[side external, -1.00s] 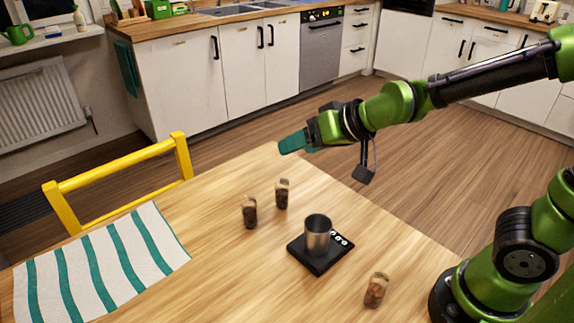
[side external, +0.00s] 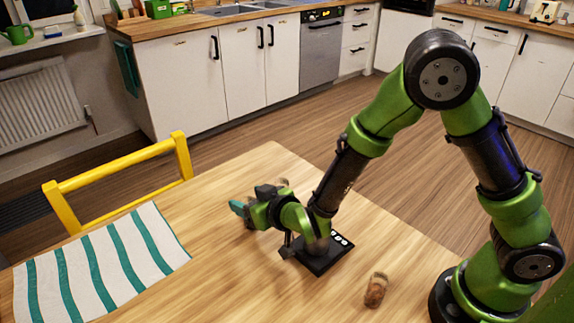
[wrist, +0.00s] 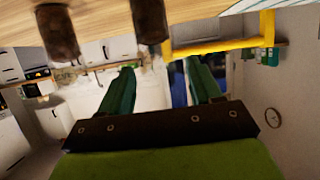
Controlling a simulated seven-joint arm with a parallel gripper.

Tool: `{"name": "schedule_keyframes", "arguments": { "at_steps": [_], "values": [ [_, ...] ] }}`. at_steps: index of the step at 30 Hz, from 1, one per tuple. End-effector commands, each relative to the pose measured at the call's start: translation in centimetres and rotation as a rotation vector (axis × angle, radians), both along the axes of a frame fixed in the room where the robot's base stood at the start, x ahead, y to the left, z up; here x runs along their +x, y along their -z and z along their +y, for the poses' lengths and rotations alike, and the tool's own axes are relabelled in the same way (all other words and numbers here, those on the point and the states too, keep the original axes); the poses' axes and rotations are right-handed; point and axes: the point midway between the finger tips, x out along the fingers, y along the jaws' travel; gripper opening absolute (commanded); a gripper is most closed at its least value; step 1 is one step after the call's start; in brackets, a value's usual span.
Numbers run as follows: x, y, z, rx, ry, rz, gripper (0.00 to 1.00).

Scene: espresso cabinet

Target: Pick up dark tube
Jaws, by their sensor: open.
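Two dark tubes stand on the table, a left one (wrist: 57,32) and a right one (wrist: 150,18) at the top of the wrist view, where the picture is upside down. In the side view the top of one tube (side external: 283,183) seems to show just behind my gripper; the other is hidden. My gripper (side external: 240,210) is low over the table with its teal fingers pointing left. In the wrist view the gripper's two fingers (wrist: 160,85) are spread apart with nothing between them. Both tubes are outside the fingers.
A black scale (side external: 322,262) carries a metal cup, mostly hidden behind my arm. A lighter brown tube (side external: 376,290) stands near the front right. A striped cloth (side external: 100,262) lies at left, and a yellow chair (side external: 115,165) stands at the table's far edge.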

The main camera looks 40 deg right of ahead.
Motion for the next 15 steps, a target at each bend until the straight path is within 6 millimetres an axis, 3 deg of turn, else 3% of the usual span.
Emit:
{"name": "schedule_keyframes", "arguments": {
  "at_steps": [6,10,15],
  "values": [
    [0.4,3.2,0.0,0.000,0.001,0.003,0.64],
    [2.2,3.7,0.0,0.002,0.002,0.001,0.64],
    [2.8,3.9,0.0,0.000,-0.001,0.001,0.64]
  ]
}}
